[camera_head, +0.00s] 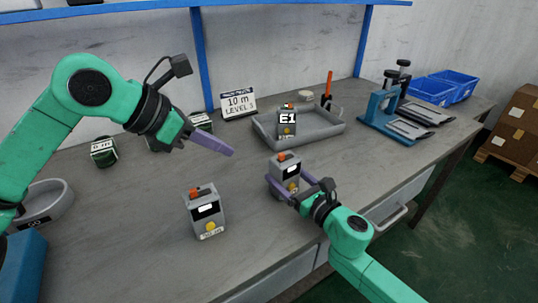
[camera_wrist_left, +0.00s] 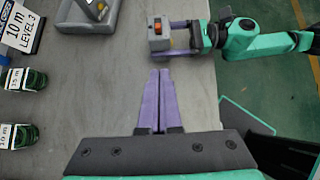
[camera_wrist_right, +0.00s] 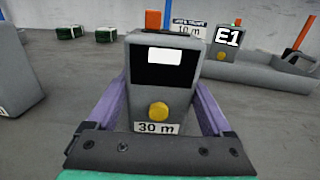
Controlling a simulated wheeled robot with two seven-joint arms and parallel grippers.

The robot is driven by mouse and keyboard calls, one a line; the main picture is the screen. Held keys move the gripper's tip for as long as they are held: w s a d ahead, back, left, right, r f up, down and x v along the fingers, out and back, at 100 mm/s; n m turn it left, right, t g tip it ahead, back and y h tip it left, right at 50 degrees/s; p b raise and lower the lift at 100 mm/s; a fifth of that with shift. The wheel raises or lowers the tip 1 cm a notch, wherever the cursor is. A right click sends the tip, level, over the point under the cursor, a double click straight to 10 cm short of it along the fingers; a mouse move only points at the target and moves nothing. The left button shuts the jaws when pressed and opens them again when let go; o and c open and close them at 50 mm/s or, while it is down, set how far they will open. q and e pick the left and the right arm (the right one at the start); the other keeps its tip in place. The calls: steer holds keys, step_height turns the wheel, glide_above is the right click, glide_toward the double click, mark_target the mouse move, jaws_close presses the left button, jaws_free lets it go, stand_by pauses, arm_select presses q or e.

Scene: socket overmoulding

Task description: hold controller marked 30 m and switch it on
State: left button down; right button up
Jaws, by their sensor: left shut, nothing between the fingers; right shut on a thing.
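The controller marked 30 m (camera_wrist_right: 160,100) is grey, with a black panel, a white screen and a yellow button; its label faces the right wrist camera. In the head view this controller (camera_head: 287,165) stands upright near the table's front edge, with an orange switch on top. The switch (camera_wrist_left: 157,25) also shows from above in the left wrist view. My right gripper (camera_head: 287,181) is shut on its sides. My left gripper (camera_head: 231,153) is shut and empty, above the table to the left of the controller. Its fingertips (camera_wrist_left: 160,72) are apart from the controller.
Another controller (camera_head: 204,213) stands front left. One labelled E1 (camera_head: 287,130) is in a grey tray (camera_head: 328,131) behind. A sign (camera_head: 238,104) reads 10 m LEVEL 3. A blue press (camera_head: 381,112) and blue bins (camera_head: 432,90) are at right.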

mark_target(283, 153)
arm_select(q)
steer(key=x, duration=0.4)
steer(key=d+r+x, duration=0.1)
steer(key=x, duration=0.3)
steer(key=w+x, duration=0.1)
steer(key=x, duration=0.3)
steer(key=shift+d+r, duration=0.2)
steer(key=shift+w+d, duration=0.3)
steer(key=shift+w, duration=0.05)
steer(key=shift+w+d, duration=0.9)
steer(key=shift+d, duration=0.3)
arm_select(e)
steer(key=shift+s+a, duration=0.1)
arm_select(q)
steer(key=shift+a, duration=0.1)
